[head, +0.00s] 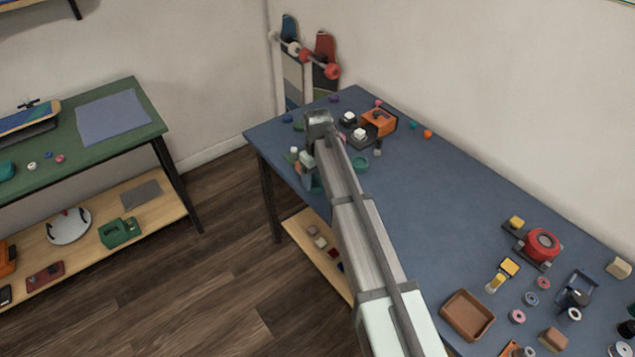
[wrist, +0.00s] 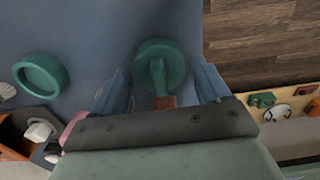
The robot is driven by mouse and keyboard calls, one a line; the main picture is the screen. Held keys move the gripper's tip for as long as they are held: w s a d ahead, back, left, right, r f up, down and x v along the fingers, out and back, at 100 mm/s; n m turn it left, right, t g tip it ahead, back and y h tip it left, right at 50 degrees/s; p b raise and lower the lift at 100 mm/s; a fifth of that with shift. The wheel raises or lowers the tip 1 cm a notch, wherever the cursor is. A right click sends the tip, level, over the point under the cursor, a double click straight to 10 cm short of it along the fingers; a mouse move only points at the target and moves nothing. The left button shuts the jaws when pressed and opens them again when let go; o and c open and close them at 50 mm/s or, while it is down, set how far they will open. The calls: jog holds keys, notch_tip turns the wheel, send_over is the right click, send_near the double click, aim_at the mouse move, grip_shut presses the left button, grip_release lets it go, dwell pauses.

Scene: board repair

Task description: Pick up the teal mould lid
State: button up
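The teal mould lid (wrist: 150,50) is a round disc with a raised grip across it, seen from above in the wrist view. A small brown piece (wrist: 165,101) shows at the near end of the grip. My gripper (wrist: 160,66) is open, with one blue finger on each side of the lid. Gaps show between the lid and both fingers; their height relative to the lid is hard to tell. In the head view my arm hides most of this spot. A teal ring-shaped mould (wrist: 40,75) lies to the left; it also shows in the head view (head: 361,163).
The lid is close to the edge of the blue table (head: 440,190); wooden floor (wrist: 260,40) lies beyond. An orange-and-black device (head: 379,122) with white knobs stands near the teal ring. A brown tray (head: 467,314) and several small parts occupy the table's near end.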

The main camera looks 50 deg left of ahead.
aim_at(318, 176)
jog(key=c, duration=0.8)
notch_tip(318, 176, up, 9)
jog(key=shift+f, duration=0.1)
jog(key=shift+w+d+r, duration=0.1)
jog(key=shift+w+r, duration=0.15)
jog(key=shift+r, duration=0.1)
jog(key=shift+w+d+f, duration=0.1)
jog(key=shift+w+d, duration=0.1)
jog(key=shift+w, duration=2.4)
jog(key=shift+w+d+r, duration=0.1)
jog(key=shift+w+d, duration=0.05)
jog(key=shift+w, duration=2.5)
jog(key=shift+w+d+f, duration=0.1)
jog(key=shift+w+d, duration=0.1)
jog(key=shift+w, duration=2.4)
